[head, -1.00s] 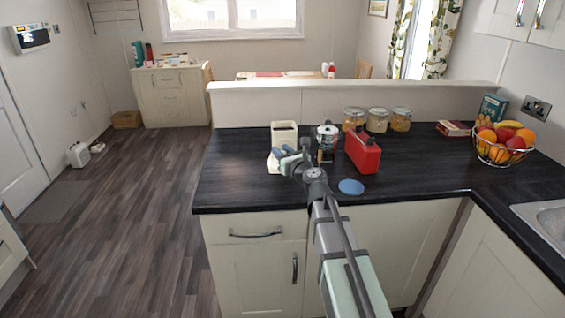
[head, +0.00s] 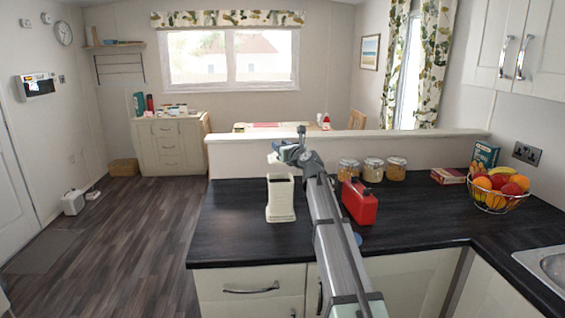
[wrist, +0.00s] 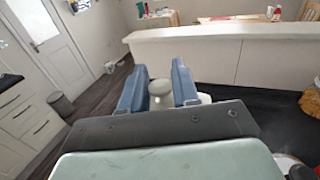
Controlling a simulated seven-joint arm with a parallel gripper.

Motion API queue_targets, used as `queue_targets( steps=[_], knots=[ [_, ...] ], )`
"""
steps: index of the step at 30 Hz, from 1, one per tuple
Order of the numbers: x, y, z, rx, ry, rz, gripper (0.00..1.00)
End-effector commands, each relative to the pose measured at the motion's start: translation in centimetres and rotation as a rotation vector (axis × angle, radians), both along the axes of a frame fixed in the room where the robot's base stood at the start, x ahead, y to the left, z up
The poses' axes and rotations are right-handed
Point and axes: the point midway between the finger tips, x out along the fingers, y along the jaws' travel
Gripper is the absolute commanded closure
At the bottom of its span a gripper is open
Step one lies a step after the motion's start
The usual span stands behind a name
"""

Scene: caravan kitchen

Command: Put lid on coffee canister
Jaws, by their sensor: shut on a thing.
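The coffee canister (head: 281,205) is a cream, square, upright container on the dark worktop, with its dark open top showing in the head view. My gripper (head: 278,153) is raised and shows above the canister in the picture. It is shut on the pale lid (head: 272,158), of which only a small part shows under the fingers. In the wrist view the lid's round knob (wrist: 160,88) sits between the two blue fingers (wrist: 158,92). The lid's plate is mostly hidden by the fingers and the gripper body.
A red can (head: 359,204) stands right of my arm, with a blue disc (head: 358,239) partly hidden in front. Several jars (head: 373,170) stand along the low wall (head: 330,143). A fruit basket (head: 497,188) is at the right. Worktop left of the canister is clear.

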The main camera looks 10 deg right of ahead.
Motion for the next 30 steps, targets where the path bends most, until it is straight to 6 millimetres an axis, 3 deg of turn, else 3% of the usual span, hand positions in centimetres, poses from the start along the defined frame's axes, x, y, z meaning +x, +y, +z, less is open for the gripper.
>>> queue_targets(
  steps=[3,21,30],
  knots=[
    [0.9,0.1,-0.2,0.002,0.001,0.007,1.00],
    [0.6,0.3,-4.8,0.001,0.001,0.017,1.00],
    [0.6,0.3,-6.2,0.001,-0.001,0.016,1.00]
  ],
)
